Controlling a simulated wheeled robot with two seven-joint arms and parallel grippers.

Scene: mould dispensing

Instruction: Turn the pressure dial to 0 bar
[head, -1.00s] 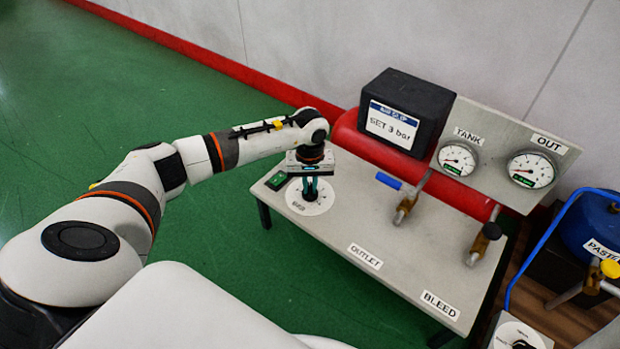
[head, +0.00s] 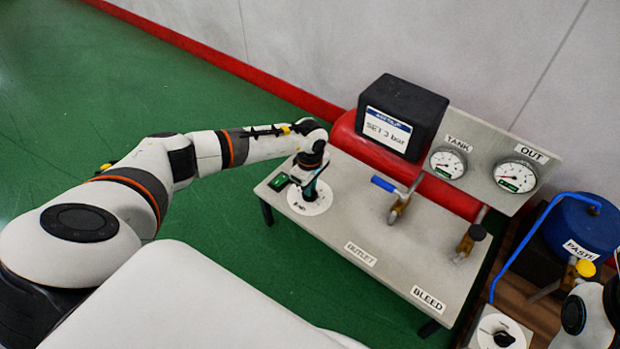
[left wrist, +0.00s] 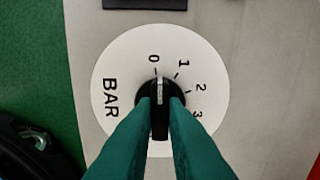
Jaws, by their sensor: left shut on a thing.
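The pressure dial is a white round plate (head: 319,204) marked BAR on the left end of the grey bench top. In the left wrist view the plate (left wrist: 208,70) shows 0, 1, 2 and 3, with a black knob (left wrist: 160,120) at its centre. The knob's white line points up, close to the 0 mark, perhaps a touch toward the 1 side. My left gripper (head: 310,194) reaches down over the dial. Its green fingers (left wrist: 160,106) are shut on the knob's two sides. My right gripper is out of view.
A TANK gauge (head: 447,163) and an OUT gauge (head: 515,177) stand on the back panel. A black box (head: 403,108) reads "SET 3 bar".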

